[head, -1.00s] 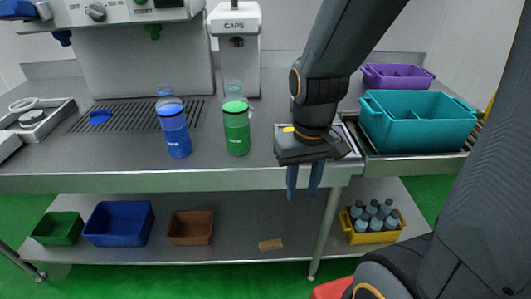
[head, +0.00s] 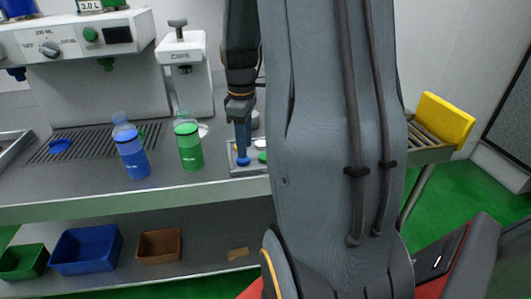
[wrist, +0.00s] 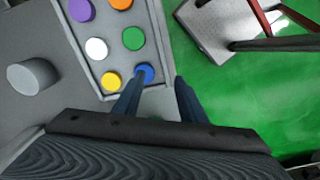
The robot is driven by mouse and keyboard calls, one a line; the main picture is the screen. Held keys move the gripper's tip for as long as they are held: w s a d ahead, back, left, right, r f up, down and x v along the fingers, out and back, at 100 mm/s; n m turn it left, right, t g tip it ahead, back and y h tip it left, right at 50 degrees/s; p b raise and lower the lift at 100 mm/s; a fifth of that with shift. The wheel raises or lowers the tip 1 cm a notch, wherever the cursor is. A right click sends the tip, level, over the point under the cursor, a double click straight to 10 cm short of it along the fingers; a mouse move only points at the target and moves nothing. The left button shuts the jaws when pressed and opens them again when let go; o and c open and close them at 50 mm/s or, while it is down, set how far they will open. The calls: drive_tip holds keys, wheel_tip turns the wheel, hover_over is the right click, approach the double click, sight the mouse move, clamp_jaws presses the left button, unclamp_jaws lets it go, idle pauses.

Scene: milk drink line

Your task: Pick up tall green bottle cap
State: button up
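A green cap (wrist: 133,38) lies in a light tray (wrist: 165,62) in the wrist view, among several round caps. A blue cap (wrist: 144,73) lies nearer my gripper, close to the fingers. My gripper (wrist: 158,98) is open, with its two fingers apart and nothing visible between them. The green cap is beyond the fingertips, up and left of their middle. In the head view my gripper (head: 243,146) points down over the tray, its fingers overlapping. A blue cap (head: 243,161) shows by them, and a green cap (head: 262,157) shows partly beside my arm.
A green bottle (head: 189,148) and a blue bottle (head: 133,155) stand on the counter left of the tray. A grey cylinder (wrist: 33,76) stands beside the tray. The caps machine (head: 186,75) stands behind. My arm hides the counter's right part in the head view.

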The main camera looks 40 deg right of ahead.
drive_tip(key=n, duration=0.2)
approach(265, 156)
drive_tip(key=shift+w+a+f+p, duration=0.15)
drive_tip(key=shift+w+a+p, duration=0.1)
drive_tip(key=shift+p, duration=0.15)
drive_tip(key=shift+d+f, duration=0.2)
drive_tip(key=shift+s+d+f+p, duration=0.15)
drive_tip(key=shift+f+p, duration=0.4)
drive_tip(key=shift+f, duration=1.3)
drive_tip(key=shift+s+a+f+p, duration=0.1)
drive_tip(key=shift+f+p, duration=0.45)
drive_tip(key=shift+f, duration=1.3)
drive_tip(key=c, duration=0.7)
